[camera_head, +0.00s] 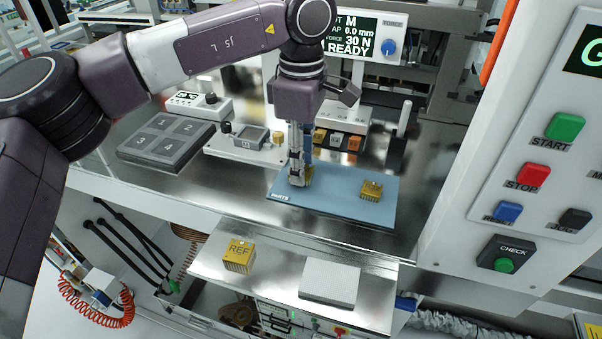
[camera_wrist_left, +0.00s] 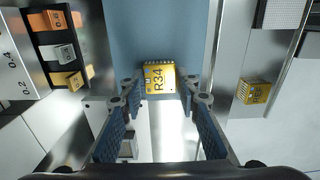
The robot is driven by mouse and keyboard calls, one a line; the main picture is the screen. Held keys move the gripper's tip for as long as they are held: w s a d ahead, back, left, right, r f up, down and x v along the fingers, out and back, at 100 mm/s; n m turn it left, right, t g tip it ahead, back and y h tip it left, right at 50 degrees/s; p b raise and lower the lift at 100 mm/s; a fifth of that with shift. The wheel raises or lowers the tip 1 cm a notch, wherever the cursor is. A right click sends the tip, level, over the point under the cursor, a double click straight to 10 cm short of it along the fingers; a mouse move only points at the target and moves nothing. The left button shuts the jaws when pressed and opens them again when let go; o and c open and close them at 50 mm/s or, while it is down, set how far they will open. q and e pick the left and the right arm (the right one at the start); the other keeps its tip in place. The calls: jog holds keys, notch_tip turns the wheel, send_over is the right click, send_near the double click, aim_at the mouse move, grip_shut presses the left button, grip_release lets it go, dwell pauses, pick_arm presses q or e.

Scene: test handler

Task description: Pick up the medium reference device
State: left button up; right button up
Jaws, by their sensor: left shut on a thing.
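A gold block device (camera_head: 309,173) stands on the blue parts mat (camera_head: 340,204), mostly hidden behind my left gripper (camera_head: 298,181). In the left wrist view this gold device (camera_wrist_left: 159,77) reads R34 and lies between the fingertips of my left gripper (camera_wrist_left: 165,95), which is shut on it. A second gold device (camera_head: 371,190) sits apart on the mat's right half. A gold block marked REF (camera_head: 238,256) stands on the metal shelf in front and also shows in the wrist view (camera_wrist_left: 253,92). My right gripper is not in view.
A grey tray with numbered places (camera_head: 166,141) lies at the left. A rack with small coloured blocks (camera_head: 337,139) stands behind the mat. A white pad (camera_head: 330,282) lies on the front shelf. A button panel (camera_head: 528,175) bounds the right side.

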pick_arm(q)
jog(key=shift+r+p, duration=1.3)
jog(key=shift+r, duration=0.8)
